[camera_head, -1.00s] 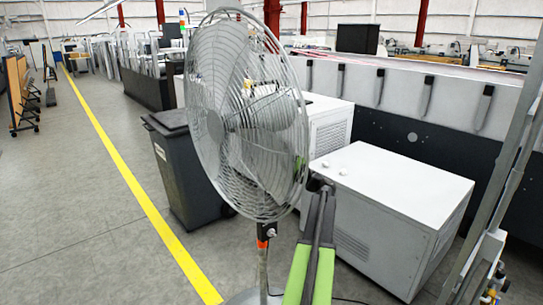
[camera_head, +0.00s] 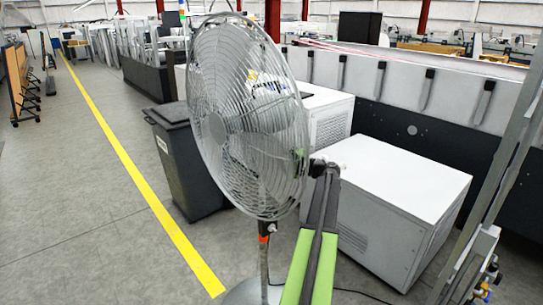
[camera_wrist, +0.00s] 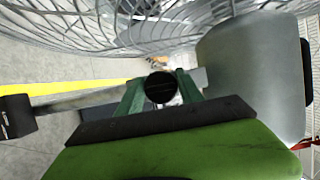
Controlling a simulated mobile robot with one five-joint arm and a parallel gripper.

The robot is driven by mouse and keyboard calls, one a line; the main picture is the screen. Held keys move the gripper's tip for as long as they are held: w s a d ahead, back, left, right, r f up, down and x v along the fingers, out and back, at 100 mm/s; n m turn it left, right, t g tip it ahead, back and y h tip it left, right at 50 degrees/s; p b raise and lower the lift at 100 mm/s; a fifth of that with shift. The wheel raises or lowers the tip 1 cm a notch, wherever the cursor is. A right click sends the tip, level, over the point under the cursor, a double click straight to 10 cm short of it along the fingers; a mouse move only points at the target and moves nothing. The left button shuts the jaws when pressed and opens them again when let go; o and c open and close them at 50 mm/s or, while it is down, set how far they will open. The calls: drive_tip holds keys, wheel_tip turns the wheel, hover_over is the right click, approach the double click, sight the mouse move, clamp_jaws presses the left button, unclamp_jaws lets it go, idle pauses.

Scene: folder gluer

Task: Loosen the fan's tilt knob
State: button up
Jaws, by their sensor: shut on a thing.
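The fan (camera_head: 232,105) stands on a pole (camera_head: 263,258), its round wire guard facing left in the head view. A round black knob (camera_wrist: 160,88) is in the middle of the wrist view, with the grey motor housing (camera_wrist: 245,65) to its right. My gripper (camera_wrist: 161,84) has its two green fingers on either side of the knob and is shut on it. In the head view my gripper (camera_head: 322,168) is at the fan's right edge, behind the guard. The knob cannot be made out clearly there.
A dark bin (camera_head: 190,165) stands behind the fan on the left. A white cabinet (camera_head: 395,190) is close to the right of my arm. A metal post (camera_head: 500,160) rises at the far right.

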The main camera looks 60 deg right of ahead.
idle(0.6)
drive_tip(key=o, duration=1.3)
drive_tip(key=s+d, duration=0.1)
drive_tip(key=s, duration=1.6)
drive_tip(key=shift+s+r+p, duration=0.2)
drive_tip(key=shift+p, duration=0.1)
